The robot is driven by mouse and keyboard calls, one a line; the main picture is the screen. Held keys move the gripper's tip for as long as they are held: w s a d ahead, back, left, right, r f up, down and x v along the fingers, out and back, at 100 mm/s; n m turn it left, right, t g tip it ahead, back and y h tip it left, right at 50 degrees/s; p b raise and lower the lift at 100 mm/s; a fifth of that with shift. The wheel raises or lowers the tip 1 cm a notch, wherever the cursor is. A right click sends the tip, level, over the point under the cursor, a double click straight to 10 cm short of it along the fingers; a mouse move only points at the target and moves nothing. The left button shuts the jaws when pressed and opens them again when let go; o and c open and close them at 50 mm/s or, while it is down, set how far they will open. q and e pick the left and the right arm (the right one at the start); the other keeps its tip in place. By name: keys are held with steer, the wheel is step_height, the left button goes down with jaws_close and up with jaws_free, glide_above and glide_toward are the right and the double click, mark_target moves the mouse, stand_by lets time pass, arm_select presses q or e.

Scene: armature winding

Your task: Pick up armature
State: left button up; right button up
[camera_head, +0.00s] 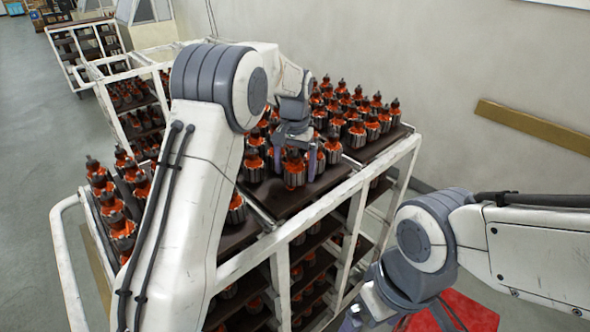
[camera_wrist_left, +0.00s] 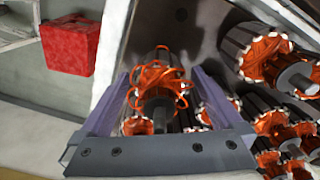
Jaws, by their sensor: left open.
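Many armatures, with orange windings, dark metal cores and upright shafts, stand in rows on the rack's top trays. My left gripper (camera_head: 296,165) is open over the front edge of the top tray. Its two fingers stand on either side of one armature (camera_head: 294,172). In the left wrist view this armature (camera_wrist_left: 160,88) lies between the two purple fingers, with gaps visible at its sides. My right gripper (camera_head: 400,318) is low at the bottom edge, partly cut off, away from the armatures.
The white-framed rack (camera_head: 318,212) has several lower shelves with more armatures. Neighbouring armatures (camera_wrist_left: 268,55) stand close to the left gripper. A red box (camera_head: 462,312) is below my right arm; it also shows in the left wrist view (camera_wrist_left: 70,46). A wall stands behind the rack.

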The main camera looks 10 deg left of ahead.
arm_select(q)
jaws_close()
steer(key=shift+r, duration=0.1)
